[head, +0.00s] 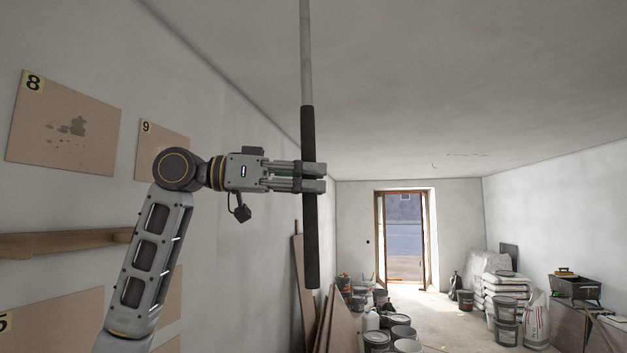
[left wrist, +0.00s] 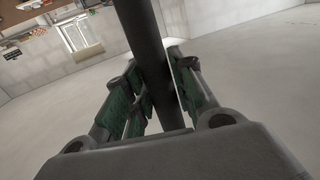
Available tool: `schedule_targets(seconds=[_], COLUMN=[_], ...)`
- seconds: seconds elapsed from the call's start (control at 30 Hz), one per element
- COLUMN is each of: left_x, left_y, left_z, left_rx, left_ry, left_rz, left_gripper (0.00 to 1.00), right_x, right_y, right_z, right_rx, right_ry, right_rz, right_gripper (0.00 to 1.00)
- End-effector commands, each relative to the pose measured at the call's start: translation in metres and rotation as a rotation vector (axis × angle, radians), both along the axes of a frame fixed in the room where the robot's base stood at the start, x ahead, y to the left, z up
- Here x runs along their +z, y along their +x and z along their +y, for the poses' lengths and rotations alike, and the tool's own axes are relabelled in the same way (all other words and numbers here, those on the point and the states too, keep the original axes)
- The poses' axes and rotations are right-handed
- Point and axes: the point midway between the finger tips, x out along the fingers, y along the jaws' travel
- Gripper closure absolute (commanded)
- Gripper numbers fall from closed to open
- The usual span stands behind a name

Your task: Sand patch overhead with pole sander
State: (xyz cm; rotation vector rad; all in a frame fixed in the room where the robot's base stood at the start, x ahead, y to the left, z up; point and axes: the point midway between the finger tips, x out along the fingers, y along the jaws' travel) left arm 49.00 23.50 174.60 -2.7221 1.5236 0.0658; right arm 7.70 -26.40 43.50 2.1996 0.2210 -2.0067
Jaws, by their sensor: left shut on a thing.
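The pole sander's pole (head: 307,60) stands nearly upright in the head view, grey above with a dark grip sleeve (head: 310,240) below. My left gripper (head: 312,177) is shut on the dark sleeve from the left. The left wrist view shows the dark pole (left wrist: 147,45) between the green-padded fingers (left wrist: 153,95). The pole's upper end runs out of the top of the head view, so the sanding head is hidden. The ceiling (head: 430,70) is pale plaster with a faint rough mark (head: 465,155) far back. My right gripper is not in view.
Numbered boards (head: 62,125) hang on the left wall above a wooden rail (head: 60,241). Buckets (head: 400,333) and leaning boards (head: 340,320) crowd the floor ahead. Bags (head: 500,284) and a toolbox (head: 575,285) stand at right. An open doorway (head: 405,240) is at the back.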

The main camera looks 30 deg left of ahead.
Motion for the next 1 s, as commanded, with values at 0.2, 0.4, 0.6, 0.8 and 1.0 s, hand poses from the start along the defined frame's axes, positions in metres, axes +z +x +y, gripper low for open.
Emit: schedule_targets(seconds=[0.2, 0.4, 0.6, 0.8, 1.0], left_x=[0.003, 0.005, 0.007, 0.007, 0.008], left_y=[-0.003, -0.005, -0.007, -0.007, -0.008], left_z=[0.012, 0.023, 0.026, 0.026, 0.030], left_rx=[0.002, 0.002, 0.002, 0.002, 0.003], left_ry=[-0.002, -0.004, -0.006, -0.008, -0.010], left_rz=[-0.001, -0.003, -0.004, -0.005, -0.006], left_gripper=[0.99, 0.99, 0.99, 0.99, 0.99], right_x=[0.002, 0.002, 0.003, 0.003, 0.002], right_y=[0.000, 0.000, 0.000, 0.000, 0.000], right_z=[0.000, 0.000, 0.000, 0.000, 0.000], right_rx=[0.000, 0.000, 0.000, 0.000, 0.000], right_ry=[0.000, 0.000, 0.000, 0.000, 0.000], right_rz=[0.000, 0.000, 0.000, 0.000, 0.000], right_gripper=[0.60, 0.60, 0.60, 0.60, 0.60])
